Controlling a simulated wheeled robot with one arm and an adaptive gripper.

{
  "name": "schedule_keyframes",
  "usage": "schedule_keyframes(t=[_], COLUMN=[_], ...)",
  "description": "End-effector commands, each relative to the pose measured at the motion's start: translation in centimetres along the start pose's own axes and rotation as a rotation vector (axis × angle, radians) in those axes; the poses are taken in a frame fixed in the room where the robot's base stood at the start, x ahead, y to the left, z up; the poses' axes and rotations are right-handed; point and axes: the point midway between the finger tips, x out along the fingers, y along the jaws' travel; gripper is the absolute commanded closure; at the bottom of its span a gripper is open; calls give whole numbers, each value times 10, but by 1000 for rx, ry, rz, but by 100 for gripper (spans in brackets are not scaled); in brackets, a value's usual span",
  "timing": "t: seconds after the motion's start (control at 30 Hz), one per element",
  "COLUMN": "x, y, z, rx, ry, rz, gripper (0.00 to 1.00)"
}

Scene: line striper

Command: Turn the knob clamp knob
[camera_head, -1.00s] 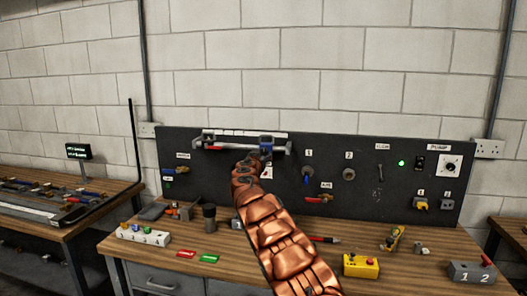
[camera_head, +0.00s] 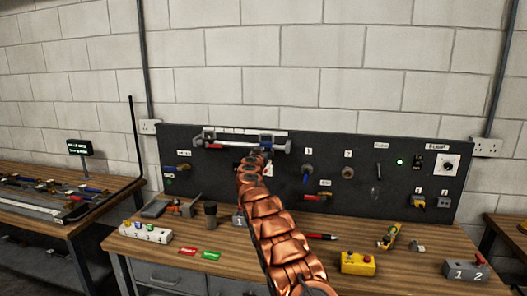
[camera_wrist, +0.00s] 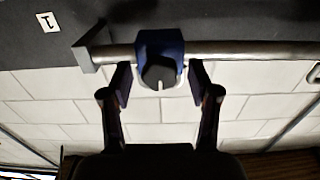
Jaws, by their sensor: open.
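The knob clamp is a blue block (camera_wrist: 170,46) on a grey rail (camera_wrist: 245,50) in the wrist view. Its dark round knob (camera_wrist: 160,74) faces me and carries a pale line pointing down the picture. My gripper (camera_wrist: 160,82) is open, with one finger on each side of the knob. Small gaps seem to show between fingers and knob; contact is hard to tell. In the head view the blue clamp (camera_head: 266,140) sits at the right part of the rail on the dark panel.
The dark panel (camera_head: 400,190) carries knobs, valves, switches and a green light right of the rail.

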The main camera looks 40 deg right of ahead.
Motion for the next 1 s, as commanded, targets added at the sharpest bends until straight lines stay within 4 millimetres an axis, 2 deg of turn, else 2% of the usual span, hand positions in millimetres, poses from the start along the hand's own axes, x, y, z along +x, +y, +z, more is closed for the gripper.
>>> schedule_keyframes(t=[0.23,0.8,1.0], x=[0,0,0], y=[0,0,0], z=[0,0,1], rx=[0,0,-12], ry=[0,1,1], rz=[0,0,-1], gripper=[39,97,98])
